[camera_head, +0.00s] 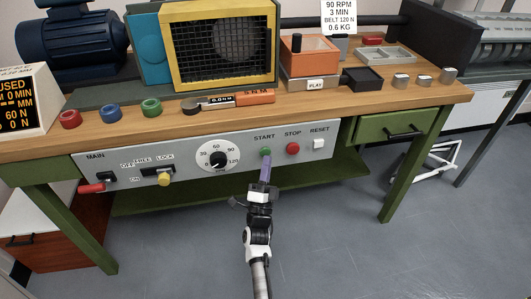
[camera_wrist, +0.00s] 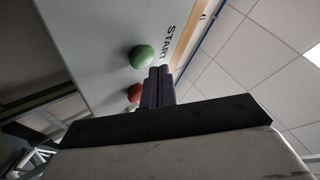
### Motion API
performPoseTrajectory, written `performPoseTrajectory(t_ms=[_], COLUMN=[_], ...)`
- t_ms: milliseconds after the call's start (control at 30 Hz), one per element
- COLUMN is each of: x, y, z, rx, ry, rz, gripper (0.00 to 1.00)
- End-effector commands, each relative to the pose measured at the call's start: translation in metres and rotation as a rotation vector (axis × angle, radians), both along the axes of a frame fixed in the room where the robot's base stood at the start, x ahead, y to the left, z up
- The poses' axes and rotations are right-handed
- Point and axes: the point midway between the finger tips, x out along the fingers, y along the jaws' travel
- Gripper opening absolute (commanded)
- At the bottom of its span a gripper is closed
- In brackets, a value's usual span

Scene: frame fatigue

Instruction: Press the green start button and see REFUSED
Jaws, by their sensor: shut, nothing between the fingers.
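The green START button (camera_head: 265,152) is on the grey front panel under the bench top. It also shows in the wrist view (camera_wrist: 142,56) beside the word START. My gripper (camera_head: 267,160) is shut and empty, its purple fingers pointing at the panel just below the green button. In the wrist view the fingertips (camera_wrist: 160,70) appear just beside the button; I cannot tell whether they touch it. The display (camera_head: 18,103) at the left edge is partly cut off; its top line shows the letters "USED", with "0 MIN", "MM", "60 N" and "0 N" below.
The red STOP button (camera_head: 293,148) and white RESET switch (camera_head: 319,143) are right of START. A dial (camera_head: 217,155) and the LOCK lever with a yellow knob (camera_head: 163,179) are left. A caged machine (camera_head: 222,45) stands on the bench. The floor in front is clear.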

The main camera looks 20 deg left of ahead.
Motion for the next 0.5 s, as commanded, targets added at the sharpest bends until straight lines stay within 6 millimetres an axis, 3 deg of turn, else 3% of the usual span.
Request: performPoseTrajectory(t_ms=[500], x=[-0.036], y=[-0.025], z=[0.0], rx=[-0.001], ry=[0.001], rz=[-0.001], gripper=[0.0])
